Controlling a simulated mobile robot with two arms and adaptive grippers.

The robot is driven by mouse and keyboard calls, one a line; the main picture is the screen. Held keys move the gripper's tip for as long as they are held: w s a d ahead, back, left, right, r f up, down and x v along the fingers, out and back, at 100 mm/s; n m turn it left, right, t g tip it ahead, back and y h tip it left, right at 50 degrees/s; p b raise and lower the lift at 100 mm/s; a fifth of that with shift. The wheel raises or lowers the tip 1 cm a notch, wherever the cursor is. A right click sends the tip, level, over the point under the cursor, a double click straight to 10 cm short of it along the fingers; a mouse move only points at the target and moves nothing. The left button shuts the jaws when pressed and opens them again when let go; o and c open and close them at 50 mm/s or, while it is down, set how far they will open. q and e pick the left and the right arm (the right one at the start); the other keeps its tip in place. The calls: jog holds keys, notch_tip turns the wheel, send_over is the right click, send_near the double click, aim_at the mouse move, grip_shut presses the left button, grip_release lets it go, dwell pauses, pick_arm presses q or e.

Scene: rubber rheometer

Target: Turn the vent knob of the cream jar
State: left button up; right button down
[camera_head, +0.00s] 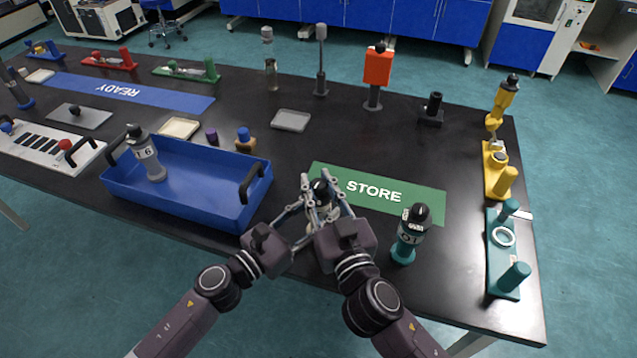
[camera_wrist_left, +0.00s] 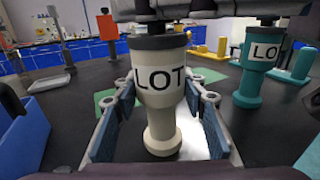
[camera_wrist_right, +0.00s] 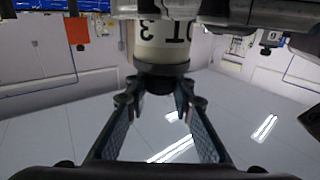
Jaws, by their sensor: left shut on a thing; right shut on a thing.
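The cream jar (camera_wrist_left: 160,88) stands upright, with a dark collar and a black vent knob (camera_head: 320,184) on top. Its "LOT" label faces the left wrist camera. My left gripper (camera_head: 308,215) is shut around the jar's body from the front left. My right gripper (camera_head: 322,183) is above it, with its fingers on either side of the knob. The right wrist view is upside down and shows the knob (camera_wrist_right: 158,84) between the fingertips, below the cream body. Fingers partly hide the jar in the head view.
A green STORE mat (camera_head: 425,200) lies behind and right of the jar. A teal jar (camera_head: 409,235) stands to the right. A blue tray (camera_head: 200,205) with a grey jar (camera_head: 148,155) is at left. Teal (camera_head: 500,290) and yellow (camera_head: 490,185) fixtures line the right edge.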

jog(key=shift+m+t+h, duration=0.4)
jog(key=shift+m+h, duration=0.8)
jog(key=shift+h, duration=1)
jog(key=c, duration=1.6)
grip_release()
jog(key=shift+s, duration=0.1)
jog(key=s, duration=0.8)
jog(key=s+d, duration=0.1)
jog(key=s, duration=0.2)
jog(key=shift+s, duration=0.4)
